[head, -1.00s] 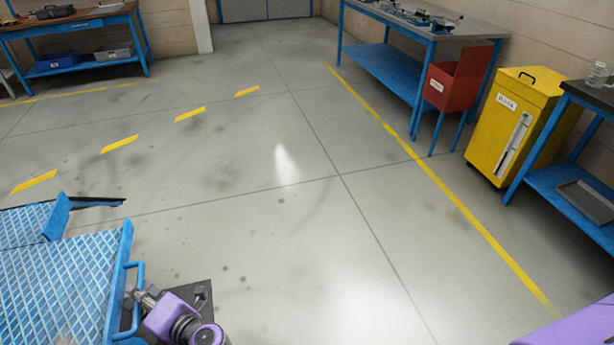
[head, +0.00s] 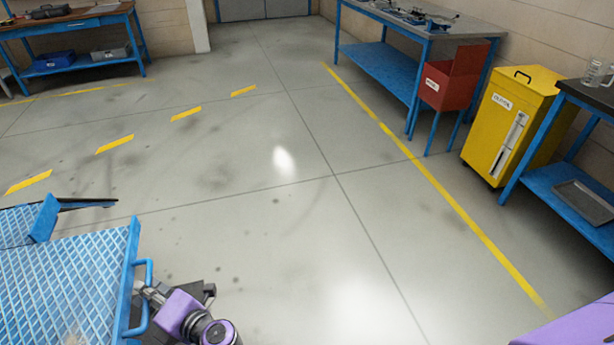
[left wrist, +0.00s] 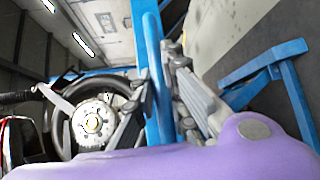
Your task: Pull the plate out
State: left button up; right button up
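The plate (head: 75,285) is a blue tread-patterned sheet at the lower left of the head view, with a blue loop handle (head: 149,290) on its right edge. My left gripper (head: 146,292) is at this handle, its fingers partly hidden. In the left wrist view, the handle bar (left wrist: 155,85) runs between the two fingers of my left gripper (left wrist: 160,95), which are closed around it. My right gripper is out of view; only a purple part of my arm shows at the lower right of the head view.
A blue wheel chock bracket (head: 45,218) stands behind the plate. A wheel with a brake disc (left wrist: 93,122) shows in the wrist view. The floor (head: 270,240) right of the plate is clear. A yellow bin (head: 512,125), red box (head: 447,95) and workbenches line the right wall.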

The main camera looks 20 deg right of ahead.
pick_arm(q)
jog(key=o, duration=0.4)
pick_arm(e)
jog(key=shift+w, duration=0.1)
pick_arm(q)
jog(key=shift+s+d, duration=0.2)
jog(key=shift+s, duration=0.05)
jog(key=v, duration=0.7)
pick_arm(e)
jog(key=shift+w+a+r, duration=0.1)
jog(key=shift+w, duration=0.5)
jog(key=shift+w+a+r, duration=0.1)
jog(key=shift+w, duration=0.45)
pick_arm(q)
jog(key=shift+r, duration=0.1)
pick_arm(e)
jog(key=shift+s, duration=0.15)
